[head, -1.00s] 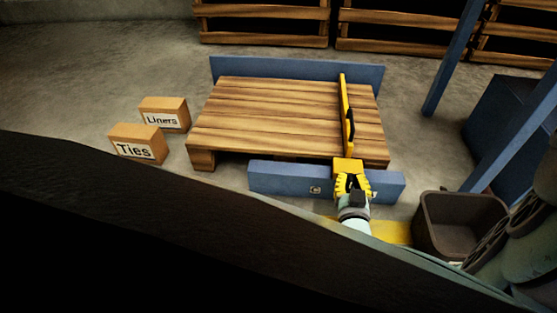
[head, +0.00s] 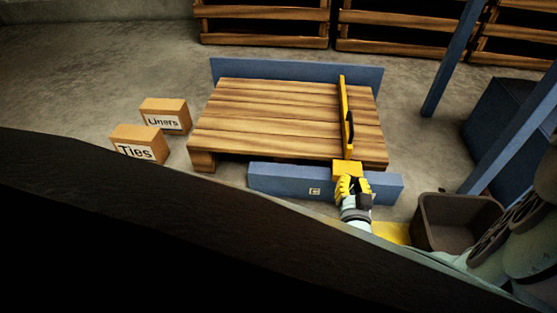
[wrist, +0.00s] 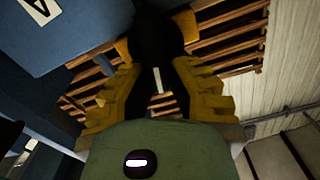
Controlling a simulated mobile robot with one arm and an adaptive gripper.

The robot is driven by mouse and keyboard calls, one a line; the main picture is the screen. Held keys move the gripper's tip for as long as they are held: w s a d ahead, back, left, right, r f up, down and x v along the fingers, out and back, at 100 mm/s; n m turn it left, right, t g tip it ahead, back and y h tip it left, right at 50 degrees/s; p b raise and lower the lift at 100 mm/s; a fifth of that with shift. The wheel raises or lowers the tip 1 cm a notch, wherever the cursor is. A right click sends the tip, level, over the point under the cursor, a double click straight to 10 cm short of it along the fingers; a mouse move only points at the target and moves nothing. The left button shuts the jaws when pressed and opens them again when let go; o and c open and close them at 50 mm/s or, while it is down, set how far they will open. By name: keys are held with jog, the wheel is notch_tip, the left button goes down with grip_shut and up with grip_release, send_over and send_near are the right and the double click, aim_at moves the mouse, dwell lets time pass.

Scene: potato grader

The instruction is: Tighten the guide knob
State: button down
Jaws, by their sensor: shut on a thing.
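The yellow guide (head: 345,105) stands along the right part of a wooden pallet deck (head: 265,115). Its yellow bracket (head: 347,167) sits over the blue front rail (head: 285,182). My gripper (head: 352,184) is at the front of this bracket, with yellow fingers. In the wrist view, my gripper (wrist: 160,88) is shut on a black knob (wrist: 158,45), with a finger on either side. A white mark (wrist: 157,80) shows on the black part between the fingers. In the head view my gripper hides the knob.
A dark open bin (head: 452,225) stands right of my gripper, with blue posts (head: 455,55) beyond. A dark edge covers the lower left.

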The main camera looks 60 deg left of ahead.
jog(key=shift+w+d+f+m, duration=0.1)
jog(key=shift+w+m, duration=0.05)
jog(key=shift+m, duration=0.45)
dwell(0.3)
jog(key=shift+f+m, duration=0.1)
jog(key=shift+m, duration=0.8)
jog(key=shift+w+d+f+m+b, duration=0.15)
jog(key=shift+f+m+b, duration=0.1)
jog(key=shift+m, duration=1.4)
jog(key=shift+w+d+f+m+b, duration=0.15)
jog(key=shift+f+m, duration=0.15)
jog(key=shift+m, duration=1.3)
jog(key=shift+w+d+f+m+b, duration=0.15)
jog(key=shift+f+m, duration=0.1)
jog(key=shift+m, duration=2)
